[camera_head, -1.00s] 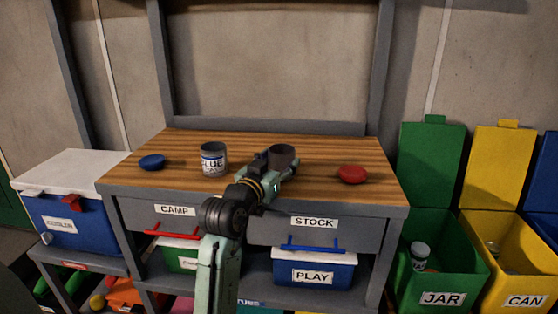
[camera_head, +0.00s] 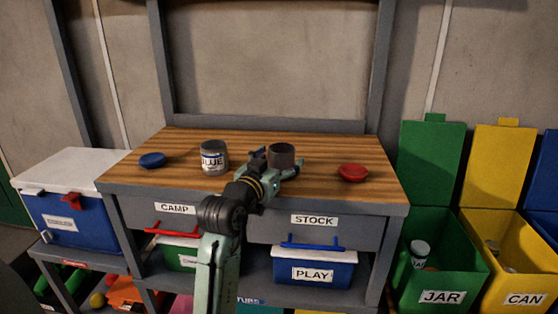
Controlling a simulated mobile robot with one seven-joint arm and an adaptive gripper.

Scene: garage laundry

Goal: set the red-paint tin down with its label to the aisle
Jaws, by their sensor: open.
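A dark grey open tin (camera_head: 281,156) stands upright on the wooden bench top, right of the middle. No label shows on the part of it facing me, and my gripper hides some of its lower side. It is the only tin beside the one marked BLUE, and a red lid (camera_head: 353,173) lies to its right. My gripper (camera_head: 275,165) is open at the near side of the dark tin, with a finger toward either side. I cannot tell whether the fingers touch it.
The BLUE tin (camera_head: 214,157) stands to the left with its label facing me, near a blue lid (camera_head: 152,160). The workbench (camera_head: 320,188) has free room between the dark tin and the red lid. Drawers marked CAMP (camera_head: 175,209) and STOCK (camera_head: 313,220) are below.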

